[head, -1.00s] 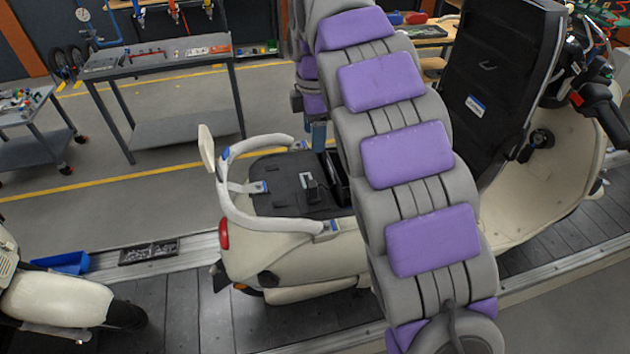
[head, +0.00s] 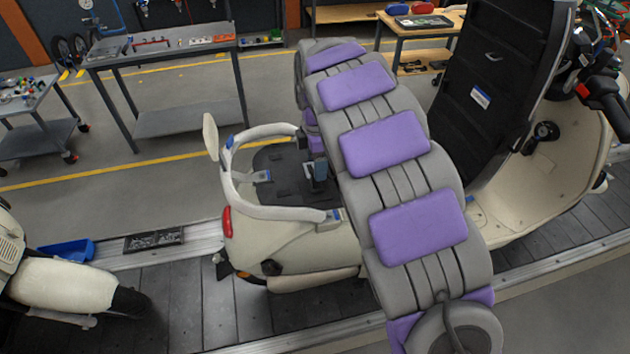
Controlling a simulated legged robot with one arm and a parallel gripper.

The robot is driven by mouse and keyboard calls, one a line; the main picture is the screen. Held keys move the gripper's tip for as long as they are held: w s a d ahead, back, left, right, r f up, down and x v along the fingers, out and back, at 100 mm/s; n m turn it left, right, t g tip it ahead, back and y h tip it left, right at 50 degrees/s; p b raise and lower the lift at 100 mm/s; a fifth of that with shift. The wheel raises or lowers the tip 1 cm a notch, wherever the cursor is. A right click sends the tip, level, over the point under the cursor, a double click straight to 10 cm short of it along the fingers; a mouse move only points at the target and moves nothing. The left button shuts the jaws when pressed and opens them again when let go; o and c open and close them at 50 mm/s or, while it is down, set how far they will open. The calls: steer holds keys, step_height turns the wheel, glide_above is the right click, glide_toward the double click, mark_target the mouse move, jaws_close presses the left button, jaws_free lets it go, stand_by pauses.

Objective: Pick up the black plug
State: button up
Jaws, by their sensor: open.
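The black plug cannot be made out clearly. The dark rear deck (head: 278,172) of the cream scooter (head: 290,246) has small dark fittings on it, and a black part there could be hidden by my arm. My gripper (head: 314,181) is open, small and partly covered by my arm. It points down at the right part of the deck, inside the cream grab rail (head: 262,212). I cannot tell whether it touches anything.
The raised black seat (head: 492,95) stands right of my arm. A grey workbench (head: 165,50) is behind. A blue bin (head: 66,250) and a parts tray (head: 154,240) lie along the slat conveyor (head: 215,310). Another scooter (head: 62,285) is at left.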

mark_target(316, 187)
steer(key=f, duration=0.5)
steer(key=shift+a, duration=0.2)
steer(key=shift+c, duration=0.3)
steer(key=c, duration=1)
steer(key=shift+r, duration=0.1)
